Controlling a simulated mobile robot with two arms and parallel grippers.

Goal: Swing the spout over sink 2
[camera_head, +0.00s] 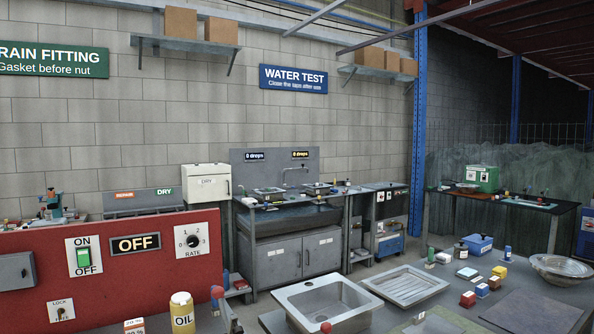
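The water test bench (290,217) stands against the back wall, with a grey backboard (275,158) carrying two dark "0 drops" displays, the left one (254,156) and the right one (300,154). A thin metal spout (294,169) rises in front of the backboard, right of its middle. The bench top holds small fittings and what look like two small basins, at the left (268,190) and right (318,187). They are too small to tell which is sink 2 or exactly where the spout's end hangs. Neither of my grippers is in view.
A red panel (120,250) reading OFF blocks the left front. A loose steel sink (328,303) and a ribbed drainer (404,285) lie on the front table. A blue post (420,130) stands right of the bench. Grey cupboards (290,261) are under the bench.

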